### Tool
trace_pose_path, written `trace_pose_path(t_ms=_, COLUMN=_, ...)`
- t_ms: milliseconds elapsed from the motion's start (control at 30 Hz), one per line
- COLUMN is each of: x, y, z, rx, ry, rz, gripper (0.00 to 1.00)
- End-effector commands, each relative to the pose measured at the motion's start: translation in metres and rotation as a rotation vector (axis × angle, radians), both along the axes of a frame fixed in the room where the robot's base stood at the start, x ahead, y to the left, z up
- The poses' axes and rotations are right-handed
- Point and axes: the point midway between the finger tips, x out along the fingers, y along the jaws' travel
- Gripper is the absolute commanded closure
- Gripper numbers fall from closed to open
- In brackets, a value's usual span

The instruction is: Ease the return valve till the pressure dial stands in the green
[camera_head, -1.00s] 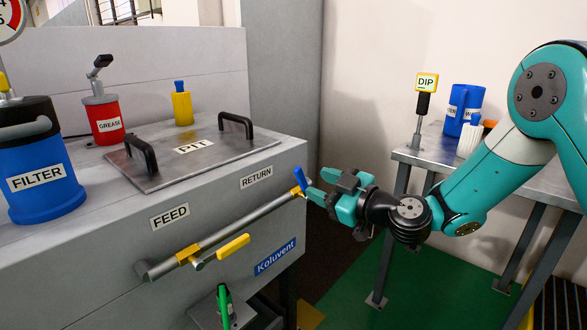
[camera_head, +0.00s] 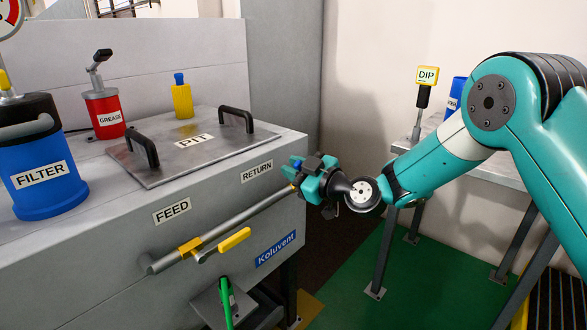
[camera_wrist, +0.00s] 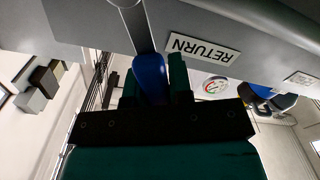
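The return valve's blue handle (camera_wrist: 150,75) stands between the two green fingers of my gripper (camera_wrist: 155,88) in the wrist view, close to both. I cannot tell whether the fingers press on it. In the head view my gripper (camera_head: 305,180) is at the right end of the grey pipe and covers most of the valve, below the RETURN label (camera_head: 257,172). A pressure dial (camera_head: 10,14) is cut off at the top left corner, with a red band showing. A small round dial (camera_wrist: 217,86) shows in the wrist view. Its needle is too small to read.
The yellow feed valve handle (camera_head: 235,240) is on the same pipe, left of my gripper. A steel PIT lid (camera_head: 205,165) with two black handles lies on the cabinet top. A blue FILTER drum (camera_head: 45,185) stands left. A side table (camera_head: 480,160) stands right.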

Motion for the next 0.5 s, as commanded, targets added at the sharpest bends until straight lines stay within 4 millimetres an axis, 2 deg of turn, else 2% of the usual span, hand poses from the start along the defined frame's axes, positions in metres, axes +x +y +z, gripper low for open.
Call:
trace_pose_path(t_ms=267, x=-0.001, y=0.001, z=-0.003, rx=-0.010, ry=-0.016, rz=0.001, gripper=1.00)
trace_pose_path(t_ms=500, x=-0.008, y=0.006, z=-0.014, rx=-0.092, ry=-0.124, rz=0.001, gripper=1.00)
